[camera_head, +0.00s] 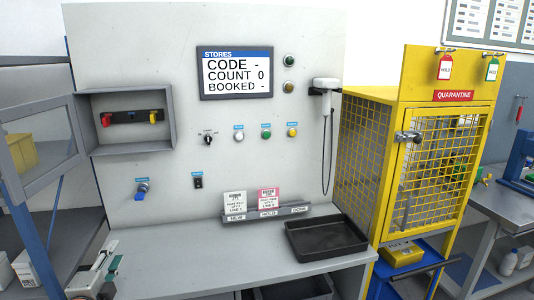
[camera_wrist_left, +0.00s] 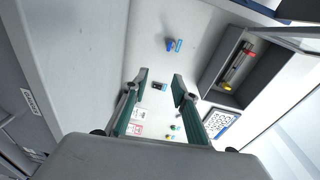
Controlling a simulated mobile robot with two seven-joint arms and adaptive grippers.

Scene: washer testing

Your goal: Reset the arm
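My left gripper (camera_head: 110,265) shows at the bottom left of the head view, in front of the bench. In the left wrist view its two fingers (camera_wrist_left: 160,82) stand apart with nothing between them. They point toward the upright panel (camera_head: 190,45). Behind the gap I see a small black switch (camera_wrist_left: 159,86), which is also on the panel in the head view (camera_head: 198,181). My right gripper is in neither view.
An open-doored box (camera_head: 172,118) juts from the panel at left. A black tray (camera_head: 326,238) and tag holder (camera_head: 265,210) stand on the bench. A scanner (camera_head: 327,84) hangs beside the yellow quarantine cage (camera_head: 388,100). The bench middle looks clear.

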